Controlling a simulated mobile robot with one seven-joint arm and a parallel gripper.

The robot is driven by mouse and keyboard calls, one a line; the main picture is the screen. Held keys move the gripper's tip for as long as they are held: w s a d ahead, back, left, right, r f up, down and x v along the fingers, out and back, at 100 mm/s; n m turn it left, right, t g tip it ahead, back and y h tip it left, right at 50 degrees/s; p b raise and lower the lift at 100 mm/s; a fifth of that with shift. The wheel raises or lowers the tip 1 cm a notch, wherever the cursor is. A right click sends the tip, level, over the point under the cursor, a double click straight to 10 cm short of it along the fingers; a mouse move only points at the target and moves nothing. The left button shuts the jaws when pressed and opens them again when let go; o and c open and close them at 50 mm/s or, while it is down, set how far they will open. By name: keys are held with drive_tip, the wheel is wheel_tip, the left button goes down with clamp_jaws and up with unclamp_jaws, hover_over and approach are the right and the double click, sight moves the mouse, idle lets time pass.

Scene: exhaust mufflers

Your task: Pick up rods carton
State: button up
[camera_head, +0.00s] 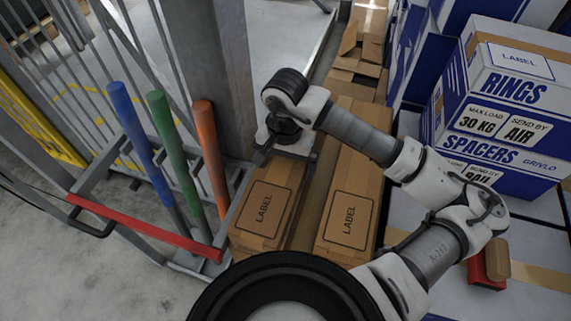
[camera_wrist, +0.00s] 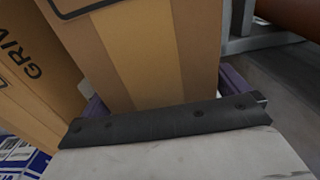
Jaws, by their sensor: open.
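Two long brown cartons lie side by side in the head view, a left carton (camera_head: 268,212) and a right carton (camera_head: 350,205), each with a printed "LABEL" panel. I cannot read "rods" on either. My gripper (camera_head: 287,150) is over the far end of the left carton. In the wrist view my gripper (camera_wrist: 165,98) is open, with a purple finger on each side of a taped brown carton (camera_wrist: 145,50). The fingertips are mostly hidden behind the dark bar, so I cannot tell whether they touch. A second carton (camera_wrist: 35,70) with "GRIV" print stands close at left.
Blue (camera_head: 130,125), green (camera_head: 172,135) and orange (camera_head: 210,150) handles stand in a rack with a red bar (camera_head: 145,228) left of the cartons. A grey post (camera_head: 210,75) rises behind. White-and-blue boxes (camera_head: 505,100) are stacked at right. A red object (camera_head: 487,265) lies at lower right.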

drive_tip(key=c, duration=1.2)
drive_tip(key=shift+c, duration=1)
drive_tip(key=shift+r, duration=0.2)
